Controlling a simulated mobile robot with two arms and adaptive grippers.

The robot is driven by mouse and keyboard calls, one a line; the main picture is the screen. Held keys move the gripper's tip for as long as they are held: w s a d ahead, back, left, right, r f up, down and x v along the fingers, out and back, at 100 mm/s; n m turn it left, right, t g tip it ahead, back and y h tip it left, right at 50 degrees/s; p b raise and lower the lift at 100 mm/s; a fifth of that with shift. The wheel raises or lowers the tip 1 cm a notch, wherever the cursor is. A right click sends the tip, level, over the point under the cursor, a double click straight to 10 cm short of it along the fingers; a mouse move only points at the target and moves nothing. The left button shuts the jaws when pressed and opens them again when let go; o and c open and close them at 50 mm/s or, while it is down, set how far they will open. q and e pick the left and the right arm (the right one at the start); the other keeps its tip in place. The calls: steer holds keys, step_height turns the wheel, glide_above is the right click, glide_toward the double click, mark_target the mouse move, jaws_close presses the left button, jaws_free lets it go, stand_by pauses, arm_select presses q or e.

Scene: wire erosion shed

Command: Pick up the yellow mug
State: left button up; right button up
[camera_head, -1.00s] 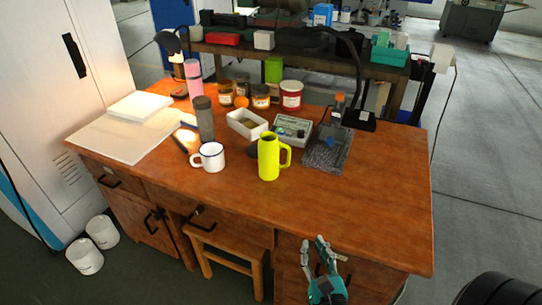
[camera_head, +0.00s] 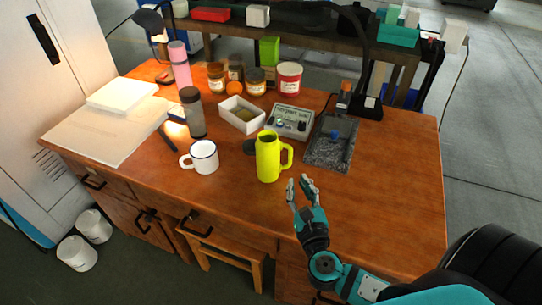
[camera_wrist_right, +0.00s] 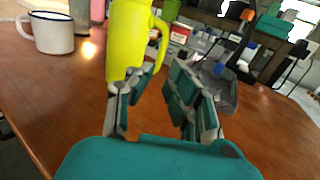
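The yellow mug (camera_head: 268,158) stands upright near the front middle of the wooden desk, its handle on the right side. My right gripper (camera_head: 300,181) is over the desk's front part, just right of and nearer than the mug, with its two fingers apart and nothing between them. In the right wrist view the yellow mug (camera_wrist_right: 130,40) rises beyond the left finger of the gripper (camera_wrist_right: 160,90), its top cut off by the frame. The gap between the fingers shows bare desk. I see no contact with the mug. My left gripper is not in view.
A white mug (camera_head: 203,157) stands left of the yellow mug. A grey stone stand (camera_head: 330,150) is to the right, with a meter box (camera_head: 291,121) and a white tray (camera_head: 241,116) behind. The desk's right front (camera_head: 390,210) is clear. A stool (camera_head: 222,252) is below.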

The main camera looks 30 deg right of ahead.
mark_target(290, 160)
steer(key=x, duration=0.3)
steer(key=shift+w+d, duration=0.1)
steer(key=shift+w, duration=0.05)
steer(key=shift+x, duration=0.8)
steer(key=x, duration=0.3)
steer(key=shift+w+d+f+p, duration=0.15)
steer(key=shift+w+f+p, duration=0.2)
steer(key=shift+p, duration=0.05)
steer(key=shift+w+d, duration=0.1)
steer(key=shift+w, duration=0.25)
arm_select(q)
steer(key=shift+w+d+r, duration=0.2)
steer(key=shift+w+r, duration=0.4)
steer(key=shift+w, duration=0.35)
arm_select(e)
jaws_close()
